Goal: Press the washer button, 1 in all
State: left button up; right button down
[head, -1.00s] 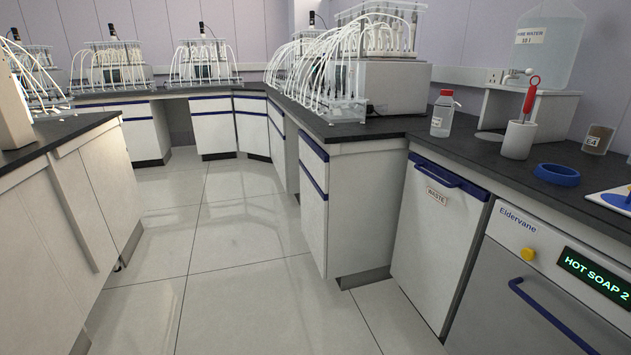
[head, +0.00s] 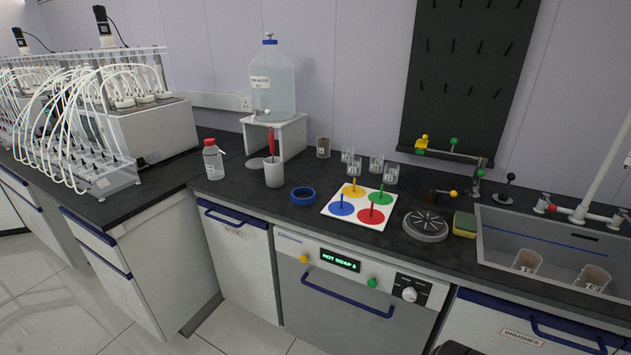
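The washer (head: 345,300) is a white and grey front-loading unit under the counter, with its door shut and a blue bar handle (head: 345,299). Its top panel carries a yellow button (head: 304,259) at the left, a dark display (head: 340,260) with green "HOT SOAP" text, a green button (head: 372,283) right of the display, and a white dial (head: 409,294) at the right. Nothing touches the buttons. Neither of my grippers is in view.
A waste cabinet (head: 239,264) is left of the washer. Open floor (head: 245,334) shows at front left.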

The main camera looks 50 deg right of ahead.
aim_at(372, 283)
jog(key=z, duration=1.9)
jog(key=u, duration=1.9)
jog(key=k+l, duration=0.2)
jog(key=k, duration=0.2)
jog(key=k+l, duration=0.15)
jog(key=k, duration=0.25)
